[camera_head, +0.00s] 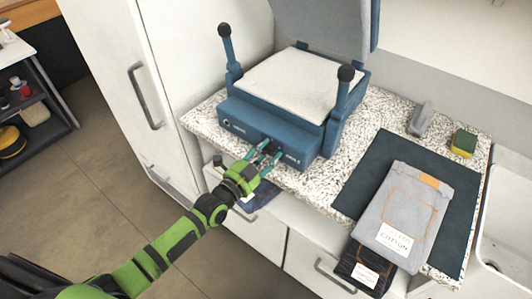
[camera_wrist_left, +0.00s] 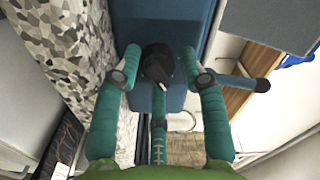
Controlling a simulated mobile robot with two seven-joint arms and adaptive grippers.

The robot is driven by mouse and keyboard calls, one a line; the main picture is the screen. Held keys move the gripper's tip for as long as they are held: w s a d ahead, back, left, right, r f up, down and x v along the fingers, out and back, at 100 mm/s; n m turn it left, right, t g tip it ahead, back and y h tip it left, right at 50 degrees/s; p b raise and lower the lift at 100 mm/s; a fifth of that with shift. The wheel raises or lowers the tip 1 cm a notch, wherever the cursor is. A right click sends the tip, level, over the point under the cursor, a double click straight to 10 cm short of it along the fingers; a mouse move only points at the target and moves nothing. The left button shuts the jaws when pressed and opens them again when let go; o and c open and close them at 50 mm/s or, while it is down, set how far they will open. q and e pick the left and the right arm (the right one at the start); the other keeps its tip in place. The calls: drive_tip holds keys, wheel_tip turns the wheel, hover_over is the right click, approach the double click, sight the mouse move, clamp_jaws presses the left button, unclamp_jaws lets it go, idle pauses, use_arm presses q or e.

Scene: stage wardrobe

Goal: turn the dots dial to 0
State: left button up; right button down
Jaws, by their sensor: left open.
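A blue heat press (camera_head: 262,128) with a white padded plate (camera_head: 288,82) stands on the speckled counter. Its front panel has a small dial (camera_head: 227,122) at the left and labels too small to read surely. My left gripper (camera_head: 270,150) is at the right part of this panel, its fingers open toward it. In the left wrist view a black dial (camera_wrist_left: 157,62) with a pale mark sits between the two teal fingertips (camera_wrist_left: 162,72). The fingers stand on either side of the dial; contact cannot be told. My right gripper is not in view.
Two black-knobbed levers (camera_head: 225,32) rise at the press's sides, and its lid (camera_head: 325,22) is up. Folded grey trousers (camera_head: 408,205) lie on a dark mat (camera_head: 368,178) at the right. A yellow-green sponge (camera_head: 463,143) is near the sink.

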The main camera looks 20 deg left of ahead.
use_arm(q)
drive_tip(key=shift+a, duration=0.1)
clamp_jaws()
drive_tip(key=n, duration=0.6)
drive_tip(key=shift+w+r+n, duration=0.1)
drive_tip(key=shift+r+n, duration=0.1)
drive_tip(key=shift+n, duration=0.1)
drive_tip(key=n, duration=0.5)
drive_tip(key=shift+w+a+r, duration=0.1)
drive_tip(key=shift+r, duration=0.1)
drive_tip(key=shift+n, duration=0.3)
drive_tip(key=shift+c, duration=0.2)
unclamp_jaws()
drive_tip(key=shift+o, duration=0.2)
drive_tip(key=shift+f, duration=0.2)
drive_tip(key=v, duration=1.2)
